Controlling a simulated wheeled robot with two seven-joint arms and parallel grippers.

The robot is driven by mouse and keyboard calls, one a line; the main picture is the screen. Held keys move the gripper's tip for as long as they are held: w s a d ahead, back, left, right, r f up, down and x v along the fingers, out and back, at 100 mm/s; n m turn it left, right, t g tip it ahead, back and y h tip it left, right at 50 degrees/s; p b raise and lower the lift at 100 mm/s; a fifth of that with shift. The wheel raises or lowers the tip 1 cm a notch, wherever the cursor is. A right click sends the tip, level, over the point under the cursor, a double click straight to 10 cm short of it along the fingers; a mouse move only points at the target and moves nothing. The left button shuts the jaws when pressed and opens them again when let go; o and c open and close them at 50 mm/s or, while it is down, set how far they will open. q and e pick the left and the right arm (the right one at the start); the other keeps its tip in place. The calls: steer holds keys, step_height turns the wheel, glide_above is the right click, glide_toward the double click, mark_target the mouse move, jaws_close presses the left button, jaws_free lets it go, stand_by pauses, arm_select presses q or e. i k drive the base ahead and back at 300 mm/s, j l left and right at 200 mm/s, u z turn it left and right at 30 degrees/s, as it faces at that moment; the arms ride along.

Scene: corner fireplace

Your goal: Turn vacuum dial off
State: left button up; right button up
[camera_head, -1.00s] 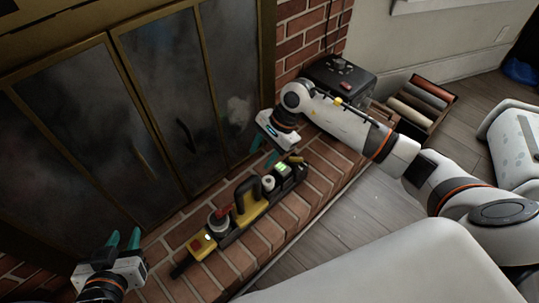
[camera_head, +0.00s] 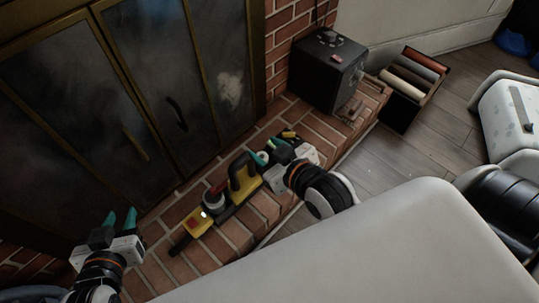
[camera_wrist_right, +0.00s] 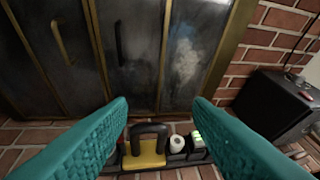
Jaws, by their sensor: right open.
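A black box (camera_head: 322,80) stands on the brick hearth by the wall, with a round knob (camera_head: 325,38) and a small red part on top. It also shows at the right of the right wrist view (camera_wrist_right: 268,103). I cannot tell whether it is the vacuum; its dial setting is unreadable. My right gripper (camera_head: 264,150) is open over the tool row, left of and nearer than the box. In the right wrist view its teal fingers (camera_wrist_right: 160,103) are apart, with a yellow tool with a black handle (camera_wrist_right: 148,152) showing beyond. My left gripper (camera_head: 121,218) is open and empty at lower left.
A dark tray (camera_head: 222,213) on the hearth holds the yellow tool, a red-and-white item and a green-lit device (camera_wrist_right: 196,138). Fireplace doors (camera_head: 150,100) stand behind. A crate of rolls (camera_head: 413,82) is right of the box. Wooden floor (camera_head: 440,130) is clear there.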

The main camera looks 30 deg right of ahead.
mark_target(287, 136)
steer(key=z, duration=1)
